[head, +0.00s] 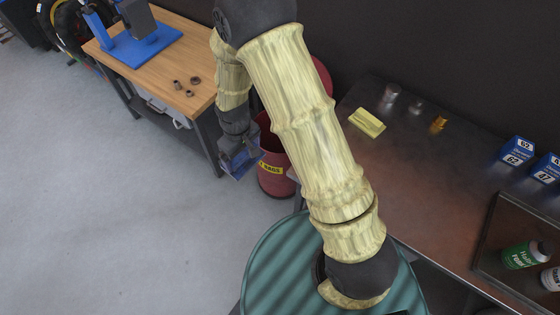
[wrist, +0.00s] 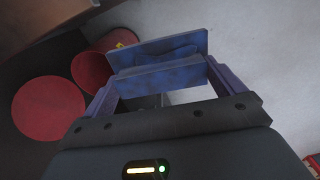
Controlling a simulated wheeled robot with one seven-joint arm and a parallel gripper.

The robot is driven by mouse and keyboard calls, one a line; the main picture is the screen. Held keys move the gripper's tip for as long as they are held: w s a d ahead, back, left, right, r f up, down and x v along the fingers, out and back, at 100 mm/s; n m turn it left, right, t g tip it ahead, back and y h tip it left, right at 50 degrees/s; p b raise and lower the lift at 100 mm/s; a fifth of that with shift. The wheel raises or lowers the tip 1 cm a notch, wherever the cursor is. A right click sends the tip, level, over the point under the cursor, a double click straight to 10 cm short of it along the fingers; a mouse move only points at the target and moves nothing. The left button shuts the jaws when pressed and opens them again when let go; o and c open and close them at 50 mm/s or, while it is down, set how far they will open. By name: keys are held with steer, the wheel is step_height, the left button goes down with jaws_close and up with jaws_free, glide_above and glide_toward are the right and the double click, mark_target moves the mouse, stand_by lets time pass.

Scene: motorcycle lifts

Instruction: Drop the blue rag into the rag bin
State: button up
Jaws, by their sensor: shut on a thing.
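My gripper (head: 238,163) hangs low at the left of the red rag bin and is shut on the blue rag (head: 240,171). In the wrist view the rag (wrist: 158,49) shows as a flat, mottled blue piece at the fingertips. The red rag bin (head: 275,178) has a yellow label and stands on the floor between the two benches. My arm hides much of its top. In the wrist view the bin (wrist: 92,70) lies left of the fingers, and a round red lid-like disc (wrist: 48,104) is farther left.
A wooden bench (head: 165,60) with a blue vise-like tool and several small parts stands at the left. A dark metal bench (head: 420,190) at the right carries a yellow cloth (head: 367,123), small containers and blue boxes. Grey floor (head: 110,210) is clear at the left.

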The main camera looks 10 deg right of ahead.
steer(key=w+d+f+m+p, duration=0.1)
steer(key=w+d+m+p, duration=0.1)
steer(key=d, duration=0.6)
steer(key=w+d+f+m+p, duration=0.1)
steer(key=w+d+m+p, duration=0.2)
steer(key=d, duration=0.6)
steer(key=m+p, duration=0.1)
steer(key=m, duration=0.1)
steer(key=shift+w+d+m, duration=0.25)
steer(key=shift+d+m, duration=0.05)
steer(key=shift+m, duration=0.1)
